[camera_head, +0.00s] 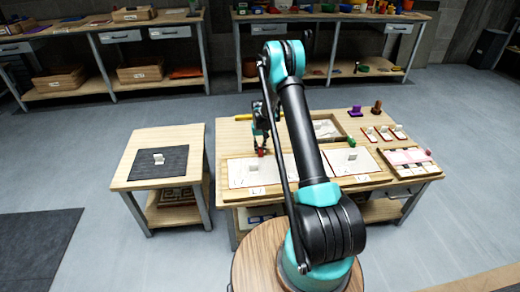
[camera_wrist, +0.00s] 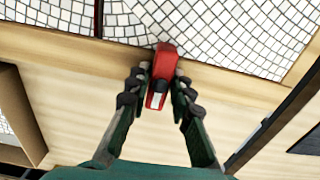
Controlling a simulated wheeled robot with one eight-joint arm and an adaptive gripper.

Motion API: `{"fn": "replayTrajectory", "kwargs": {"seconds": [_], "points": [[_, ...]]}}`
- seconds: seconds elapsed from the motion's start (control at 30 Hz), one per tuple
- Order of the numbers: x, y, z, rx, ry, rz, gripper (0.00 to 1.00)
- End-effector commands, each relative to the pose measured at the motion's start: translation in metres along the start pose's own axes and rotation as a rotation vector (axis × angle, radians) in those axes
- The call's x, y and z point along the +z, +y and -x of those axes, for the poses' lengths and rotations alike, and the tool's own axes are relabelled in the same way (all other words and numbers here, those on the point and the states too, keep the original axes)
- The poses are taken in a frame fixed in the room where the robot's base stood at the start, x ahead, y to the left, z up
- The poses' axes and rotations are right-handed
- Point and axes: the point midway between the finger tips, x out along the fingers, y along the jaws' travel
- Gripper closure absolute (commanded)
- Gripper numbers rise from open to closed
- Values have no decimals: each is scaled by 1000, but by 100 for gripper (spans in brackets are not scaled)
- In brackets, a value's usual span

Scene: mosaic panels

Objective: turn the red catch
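The red catch (camera_wrist: 164,63) is a small bar with a grey tip, in the middle of the wrist view. It sits at the wooden frame rail, its far end at the edge of the white mosaic panel (camera_wrist: 222,30). My gripper (camera_wrist: 162,84) has a finger close against each side of it, and no clear gap shows. In the head view my gripper (camera_head: 262,148) points down at the red catch (camera_head: 262,153), at the back edge of the left panel (camera_head: 240,174) on the bench. The catch is small there and partly covered by my gripper.
A right panel (camera_head: 370,160) with an upright pale piece lies beside my arm. Small red-framed tiles (camera_head: 384,132), a tray (camera_head: 405,172), and purple (camera_head: 355,112) and brown (camera_head: 377,107) pieces stand at the right. A side table (camera_head: 140,177) with a dark mat stands left.

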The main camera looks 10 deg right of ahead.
Motion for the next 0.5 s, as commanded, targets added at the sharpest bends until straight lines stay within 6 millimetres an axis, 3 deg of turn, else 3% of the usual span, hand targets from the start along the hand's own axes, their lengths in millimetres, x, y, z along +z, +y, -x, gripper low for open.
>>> {"fn": "replayTrajectory", "kwargs": {"seconds": [0.13,0.5], "points": [[0,0,0,0,0,0,60],[0,0,6,0,-1,-1,60]]}}
